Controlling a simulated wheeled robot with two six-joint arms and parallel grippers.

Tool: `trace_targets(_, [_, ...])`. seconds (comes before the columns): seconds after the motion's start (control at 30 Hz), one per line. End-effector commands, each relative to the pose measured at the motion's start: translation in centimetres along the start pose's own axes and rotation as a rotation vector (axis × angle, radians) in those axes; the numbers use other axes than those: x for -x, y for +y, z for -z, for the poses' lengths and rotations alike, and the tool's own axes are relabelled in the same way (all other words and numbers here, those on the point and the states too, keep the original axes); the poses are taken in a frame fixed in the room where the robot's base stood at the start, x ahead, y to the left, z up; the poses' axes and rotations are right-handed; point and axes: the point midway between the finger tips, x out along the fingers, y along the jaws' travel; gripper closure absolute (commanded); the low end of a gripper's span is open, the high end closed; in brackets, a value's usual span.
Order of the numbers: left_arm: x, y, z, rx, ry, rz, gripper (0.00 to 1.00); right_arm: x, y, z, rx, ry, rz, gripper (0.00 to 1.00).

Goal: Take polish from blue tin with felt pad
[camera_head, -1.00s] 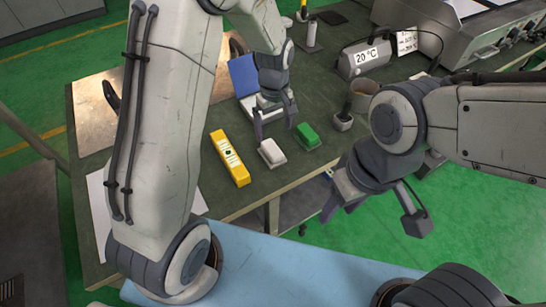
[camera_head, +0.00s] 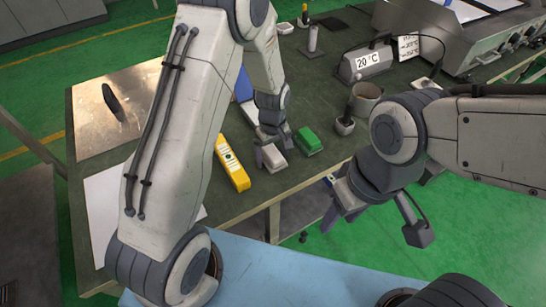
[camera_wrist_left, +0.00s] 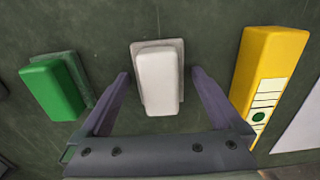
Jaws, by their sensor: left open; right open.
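A pale block on a light base, likely the felt pad (camera_head: 273,160), lies on the dark green bench top; it also shows in the left wrist view (camera_wrist_left: 159,80). My left gripper (camera_head: 271,152) is low over it. In the left wrist view its open fingers (camera_wrist_left: 160,90) stand on either side of the pad, with gaps visible. A blue thing (camera_head: 243,88) behind my left arm is mostly hidden; I cannot tell if it is the blue tin. My right gripper (camera_head: 334,198) is open and empty off the bench's front edge.
A green block (camera_head: 307,142) lies right of the pad, a yellow box (camera_head: 231,163) left of it. A small pot (camera_head: 345,127), a grey cup (camera_head: 366,98) and a 20 °C box (camera_head: 367,63) stand further right. A metal plate (camera_head: 135,90) lies at left.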

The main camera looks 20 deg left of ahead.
Motion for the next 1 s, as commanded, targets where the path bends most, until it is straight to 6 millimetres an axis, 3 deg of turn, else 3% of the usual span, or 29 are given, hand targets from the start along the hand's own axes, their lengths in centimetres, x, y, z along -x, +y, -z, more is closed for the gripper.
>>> trace_targets(0.07, [0.0,0.0,0.0,0.0,0.0,0.0,0.04,0.0,0.0,0.0,0.0,0.0,0.0,0.5])
trace_targets(0.27, [0.1,0.0,0.0,0.0,0.0,0.0,0.8,0.0,0.0,0.0,0.0,0.0,0.0,0.5])
trace_targets(0.3, [0.1,0.0,0.0,0.0,0.0,0.0,0.84,0.0,0.0,0.0,0.0,0.0,0.0,0.5])
trace_targets(0.63, [0.8,0.1,0.1,0.0,0.002,-0.002,0.84,0.2,0.0,0.0,0.0,0.0,0.0,0.5])
trace_targets(0.87, [4.2,0.1,0.1,0.0,0.004,-0.005,0.84,0.9,-0.1,0.1,0.0,0.0,0.0,0.5])
trace_targets(1.0, [6.0,0.7,-2.8,-0.008,0.001,-0.001,0.84,1.2,-0.1,0.1,0.0,0.0,0.0,0.5])
